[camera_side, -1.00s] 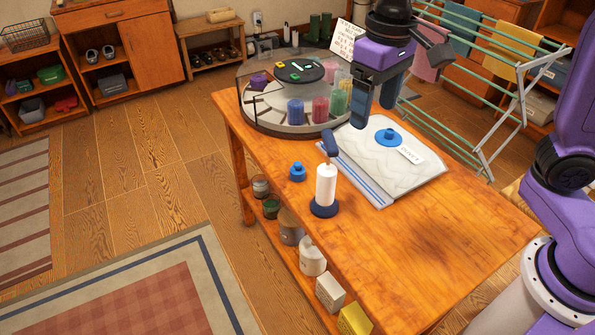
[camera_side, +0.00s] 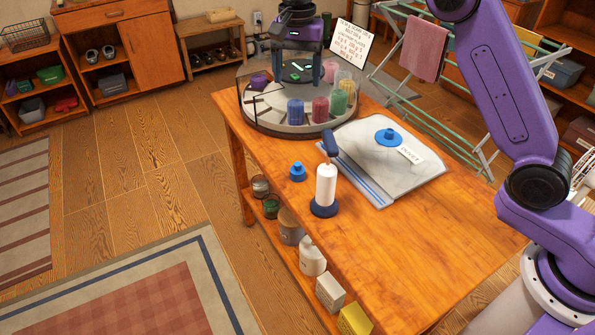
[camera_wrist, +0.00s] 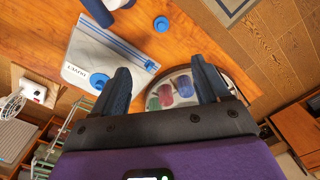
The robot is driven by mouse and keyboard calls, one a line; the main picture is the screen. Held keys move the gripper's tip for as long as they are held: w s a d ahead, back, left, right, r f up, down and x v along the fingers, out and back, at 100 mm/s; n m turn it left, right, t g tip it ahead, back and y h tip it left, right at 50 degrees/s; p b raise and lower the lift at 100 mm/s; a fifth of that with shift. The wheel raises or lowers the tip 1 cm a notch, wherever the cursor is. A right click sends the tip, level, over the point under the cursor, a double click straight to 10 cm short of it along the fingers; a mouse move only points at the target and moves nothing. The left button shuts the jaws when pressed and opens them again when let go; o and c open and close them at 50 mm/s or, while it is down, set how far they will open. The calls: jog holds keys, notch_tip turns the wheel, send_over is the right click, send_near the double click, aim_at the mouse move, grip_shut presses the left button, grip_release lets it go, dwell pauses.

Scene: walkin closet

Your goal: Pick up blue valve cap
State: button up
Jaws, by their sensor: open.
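A small blue cap (camera_side: 297,172) with a raised knob sits on the wooden table, left of the white pump with its blue base and handle (camera_side: 326,185). It also shows at the top of the wrist view (camera_wrist: 161,24). A second blue round piece, a disc with a knob (camera_side: 388,137), is on the clear storage bag (camera_side: 365,180); it is partly hidden by a finger in the wrist view (camera_wrist: 97,82). My gripper (camera_side: 300,78) is open and empty above the round turntable, at the far end of the table, away from both blue pieces.
The turntable (camera_side: 262,125) holds several coloured spools or rolls near its rim. A lettered sign (camera_side: 349,42) and drying rack (camera_side: 440,110) stand behind. The table's near right part is clear.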

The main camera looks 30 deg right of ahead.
aim_at(298, 163)
jog(key=shift+m, duration=0.3)
jog(key=f, duration=1.5)
jog(key=w+f, duration=0.1)
jog(key=f, duration=0.7)
jog(key=shift+d, duration=0.2)
jog(key=shift+w+d+f, duration=0.1)
jog(key=shift+f, duration=1.4)
jog(key=shift+w+d+f, duration=0.1)
jog(key=shift+f, duration=1.4)
jog(key=c, duration=1.1)
